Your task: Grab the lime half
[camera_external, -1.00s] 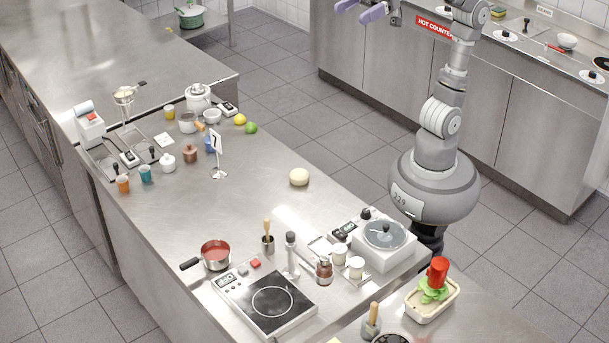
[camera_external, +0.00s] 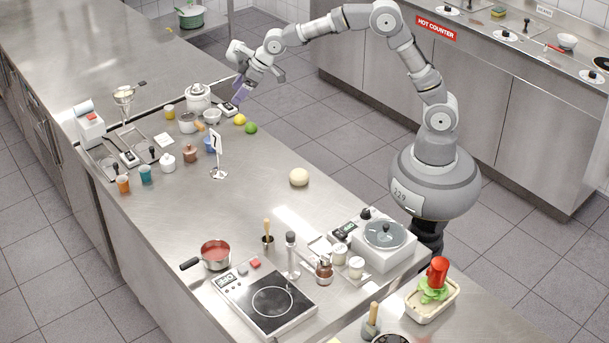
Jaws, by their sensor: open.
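A small green lime (camera_external: 251,128) lies on the steel counter near its right edge, beside a yellow lemon (camera_external: 240,119). It is too small to tell whether it is a half or whole. My gripper (camera_external: 239,94), with purple fingers, points down above and behind the two fruits, over the counter edge near a small dark-and-white device (camera_external: 228,109). It is open, holds nothing visible, and is apart from the lime.
A white lidded pot (camera_external: 198,96), a white bowl (camera_external: 212,115) and a sign stand (camera_external: 218,158) are near the fruits. A pale dough ball (camera_external: 299,177) lies further forward. The counter (camera_external: 265,155) between it and the lime is clear.

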